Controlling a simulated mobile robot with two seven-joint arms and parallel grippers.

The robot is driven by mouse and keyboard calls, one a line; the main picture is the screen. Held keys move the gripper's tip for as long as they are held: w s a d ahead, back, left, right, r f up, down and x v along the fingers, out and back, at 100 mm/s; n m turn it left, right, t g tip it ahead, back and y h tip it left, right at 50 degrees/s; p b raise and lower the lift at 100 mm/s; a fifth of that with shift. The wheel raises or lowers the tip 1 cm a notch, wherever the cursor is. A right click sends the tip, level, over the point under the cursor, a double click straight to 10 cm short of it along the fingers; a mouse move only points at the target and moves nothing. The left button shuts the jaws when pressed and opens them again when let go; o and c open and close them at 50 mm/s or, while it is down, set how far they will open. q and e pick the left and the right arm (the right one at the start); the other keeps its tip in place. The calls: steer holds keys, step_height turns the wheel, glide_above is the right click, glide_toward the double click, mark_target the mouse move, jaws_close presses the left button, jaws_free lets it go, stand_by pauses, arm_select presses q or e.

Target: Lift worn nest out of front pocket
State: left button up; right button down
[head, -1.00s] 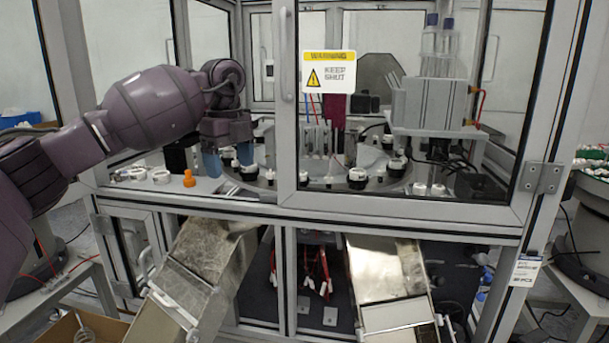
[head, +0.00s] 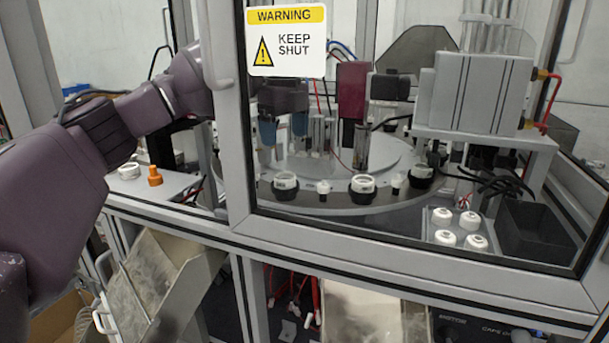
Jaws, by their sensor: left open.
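The round dial (head: 325,208) carries nests around its rim, black with white rings. One nest (head: 285,186) sits at the front left of the rim, another nest (head: 361,188) at the front, and a third nest (head: 421,176) further right. I cannot tell which one is worn. My left gripper (head: 283,130), with blue fingertips, is open and empty inside the cell. It shows through the door pane, above and behind the front left nest, apart from it. My right gripper is not in view.
The door frame post (head: 228,120) stands in front of my left arm. A warning sign (head: 286,42) hangs on the door. An orange part (head: 155,176) and a white ring (head: 129,171) lie on the left ledge. A tray (head: 442,215) with several white caps and a black bin (head: 532,238) are at right.

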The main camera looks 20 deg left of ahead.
arm_select(q)
step_height(320, 180, down, 5)
steer(key=shift+r, duration=0.1)
steer(key=shift+w+a+f, duration=0.1)
steer(key=shift+w+f, duration=0.1)
steer(key=shift+f, duration=0.8)
steer(key=shift+w+a+f, duration=0.1)
steer(key=shift+w+f, duration=0.05)
steer(key=shift+f, duration=0.8)
steer(key=shift+w+a+f, duration=0.1)
steer(key=shift+w+f, duration=0.1)
steer(key=shift+f, duration=0.8)
steer(key=shift+d, duration=0.1)
steer(key=c, duration=1)
